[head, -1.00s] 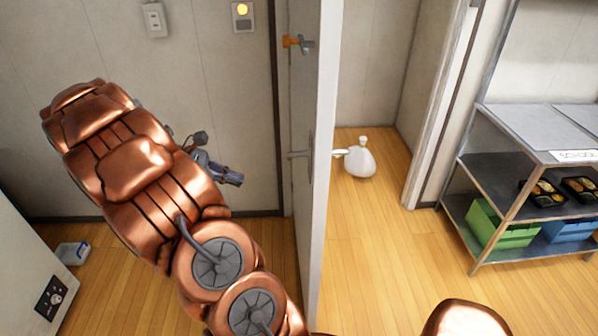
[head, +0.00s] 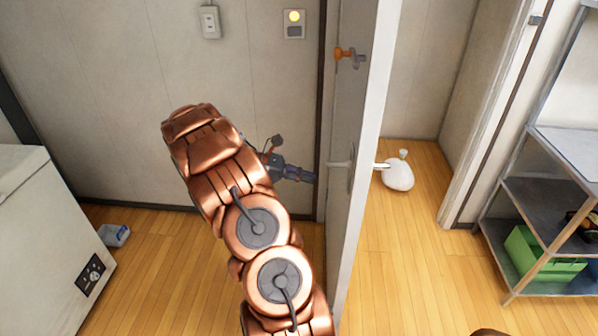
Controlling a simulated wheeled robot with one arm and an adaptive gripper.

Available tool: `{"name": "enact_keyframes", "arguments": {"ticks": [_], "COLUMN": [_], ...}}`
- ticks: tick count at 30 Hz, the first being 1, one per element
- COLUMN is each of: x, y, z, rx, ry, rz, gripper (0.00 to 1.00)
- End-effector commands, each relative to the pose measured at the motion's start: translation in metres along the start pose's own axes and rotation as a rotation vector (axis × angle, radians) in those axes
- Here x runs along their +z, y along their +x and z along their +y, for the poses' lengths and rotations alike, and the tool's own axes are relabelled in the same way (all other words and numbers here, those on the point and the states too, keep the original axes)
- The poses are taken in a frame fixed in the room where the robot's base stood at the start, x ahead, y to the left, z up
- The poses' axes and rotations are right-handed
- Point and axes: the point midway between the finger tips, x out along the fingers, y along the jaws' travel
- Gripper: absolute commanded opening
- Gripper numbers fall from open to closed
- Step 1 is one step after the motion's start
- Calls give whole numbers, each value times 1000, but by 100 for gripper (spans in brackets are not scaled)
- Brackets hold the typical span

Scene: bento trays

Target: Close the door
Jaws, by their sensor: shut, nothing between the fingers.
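The door (head: 362,110) stands open, seen nearly edge-on, to the right of my arm in the head view. It has a lever handle (head: 341,165) on its left face, an orange-tipped latch (head: 350,54) higher up, and another handle showing on its right side. My gripper (head: 312,177) is shut and empty, pointing right. In the picture its tip lies just left of the lever handle and a little lower. I cannot tell whether it touches the door.
A metal shelf (head: 535,215) with a green bin (head: 540,255) stands right. A white cabinet (head: 50,230) stands left, with a small blue-white box (head: 114,236) near it.

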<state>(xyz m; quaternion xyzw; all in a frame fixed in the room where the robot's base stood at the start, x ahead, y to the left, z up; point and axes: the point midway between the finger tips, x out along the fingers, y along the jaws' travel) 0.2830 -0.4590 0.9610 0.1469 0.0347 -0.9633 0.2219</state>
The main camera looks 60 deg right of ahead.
Motion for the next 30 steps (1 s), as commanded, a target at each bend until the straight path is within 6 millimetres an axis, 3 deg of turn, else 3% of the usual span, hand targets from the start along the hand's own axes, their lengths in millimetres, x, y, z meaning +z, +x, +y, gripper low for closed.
{"name": "enact_keyframes", "arguments": {"ticks": [9,15,21,30], "x": [3,10,12,12], "y": [56,78,89,90], "z": [0,0,0,0], "rx": [-2,1,1,2], "ry": [0,2,0,1], "rz": [0,2,1,2], "gripper": [0,0,0,0]}}
